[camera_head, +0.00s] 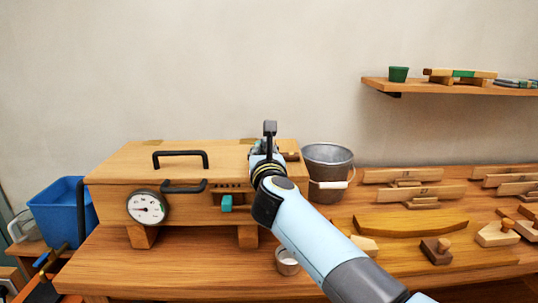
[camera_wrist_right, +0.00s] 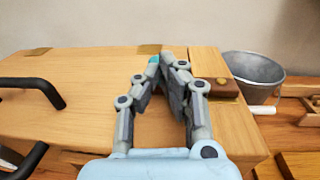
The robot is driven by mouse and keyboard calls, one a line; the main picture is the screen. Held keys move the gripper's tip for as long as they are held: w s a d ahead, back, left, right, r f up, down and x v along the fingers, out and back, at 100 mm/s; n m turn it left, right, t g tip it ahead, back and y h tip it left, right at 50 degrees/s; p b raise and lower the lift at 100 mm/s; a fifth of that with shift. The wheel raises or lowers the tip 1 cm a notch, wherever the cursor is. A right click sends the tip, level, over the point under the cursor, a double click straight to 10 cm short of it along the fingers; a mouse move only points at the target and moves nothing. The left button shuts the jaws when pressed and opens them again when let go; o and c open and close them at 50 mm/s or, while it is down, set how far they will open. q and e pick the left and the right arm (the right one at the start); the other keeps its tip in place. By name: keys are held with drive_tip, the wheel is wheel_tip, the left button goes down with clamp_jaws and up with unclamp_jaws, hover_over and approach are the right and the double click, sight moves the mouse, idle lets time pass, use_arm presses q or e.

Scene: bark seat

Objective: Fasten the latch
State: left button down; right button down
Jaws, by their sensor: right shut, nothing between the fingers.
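A long wooden box (camera_head: 115,167) with a flat lid stands on the bench. A dark brown wooden piece with a brass pin (camera_wrist_right: 222,88), which looks like the latch, lies at the lid's right end beside a pale wood strip (camera_wrist_right: 208,62). In the head view my right arm partly hides this area. My right gripper (camera_head: 270,128) is over the right part of the box; in the wrist view its fingertips (camera_wrist_right: 166,62) are together and empty, left of the brown piece and apart from it. A small teal patch shows at the fingertips. My left gripper is out of view.
Two black handles (camera_head: 181,153) and a round dial (camera_head: 147,208) are on the box, with a teal knob (camera_head: 227,203) on its front. A metal bucket (camera_head: 328,160) stands close to its right end. A small cup (camera_head: 287,262) stands in front; wooden pieces crowd the right bench.

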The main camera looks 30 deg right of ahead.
drive_tip(key=v, duration=1.2)
